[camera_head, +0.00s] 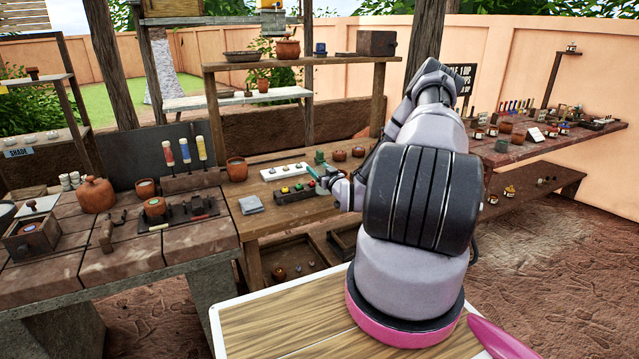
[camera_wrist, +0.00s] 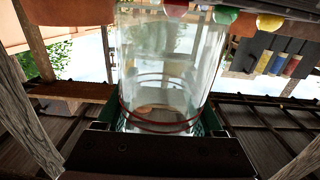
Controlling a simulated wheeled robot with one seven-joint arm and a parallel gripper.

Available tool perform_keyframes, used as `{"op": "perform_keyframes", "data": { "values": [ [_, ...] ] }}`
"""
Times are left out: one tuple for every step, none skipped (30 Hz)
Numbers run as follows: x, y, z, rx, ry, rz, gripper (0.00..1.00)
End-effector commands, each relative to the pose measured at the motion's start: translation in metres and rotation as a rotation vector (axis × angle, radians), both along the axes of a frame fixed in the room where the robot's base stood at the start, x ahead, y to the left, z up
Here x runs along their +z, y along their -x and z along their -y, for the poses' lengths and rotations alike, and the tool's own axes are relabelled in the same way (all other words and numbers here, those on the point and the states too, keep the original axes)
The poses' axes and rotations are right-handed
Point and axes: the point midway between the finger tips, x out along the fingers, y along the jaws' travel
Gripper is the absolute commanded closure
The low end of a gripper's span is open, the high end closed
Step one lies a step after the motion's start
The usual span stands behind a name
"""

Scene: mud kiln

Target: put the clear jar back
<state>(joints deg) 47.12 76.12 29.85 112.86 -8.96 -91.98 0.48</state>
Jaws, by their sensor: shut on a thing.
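The clear jar (camera_wrist: 165,60) fills the middle of the wrist view. It is see-through glass with a thin red ring near the gripper end. My gripper (camera_wrist: 163,122) is shut on it, with green finger pads at both sides of the glass. In the head view my gripper (camera_head: 320,177) is over the middle wooden table (camera_head: 285,222), close to a dark rack with coloured knobs (camera_head: 298,191).
A white strip with dark pieces (camera_head: 284,170) lies behind the dark rack. Small brown pots (camera_head: 339,155) stand behind my gripper. A shelf (camera_head: 300,61) rises at the back.

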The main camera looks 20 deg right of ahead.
Motion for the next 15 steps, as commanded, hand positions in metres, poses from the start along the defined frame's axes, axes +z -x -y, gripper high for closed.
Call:
{"op": "perform_keyframes", "data": {
  "values": [
    [-0.005,0.0,0.0,0.0,0.0,-0.001,0.96],
    [-0.009,0.0,0.0,0.0,0.0,-0.001,0.96],
    [-0.016,0.0,0.0,-0.001,-0.001,-0.002,0.96],
    [-0.021,0.0,0.0,0.0,-0.001,-0.002,0.96],
    [-0.026,0.0,-0.001,0.0,-0.001,-0.003,0.96],
    [-0.032,0.0,-0.001,-0.001,-0.001,-0.002,0.96],
    [-0.036,0.0,-0.001,-0.001,-0.001,-0.002,0.96],
    [-0.04,0.0,-0.001,0.0,-0.001,-0.001,0.96],
    [-0.043,0.0,-0.001,0.0,0.0,-0.001,0.96],
    [-0.043,0.0,0.0,0.0,0.001,0.0,0.96],
    [-0.043,0.0,0.0,0.0,0.001,0.001,0.96],
    [-0.043,0.0,0.0,0.0,0.001,0.001,0.96],
    [-0.043,0.0,0.0,0.0,0.001,0.001,0.96],
    [-0.043,0.0,0.0,0.0,0.001,0.001,0.96],
    [-0.043,0.0,0.0,0.0,0.001,0.001,0.96]
  ]
}}
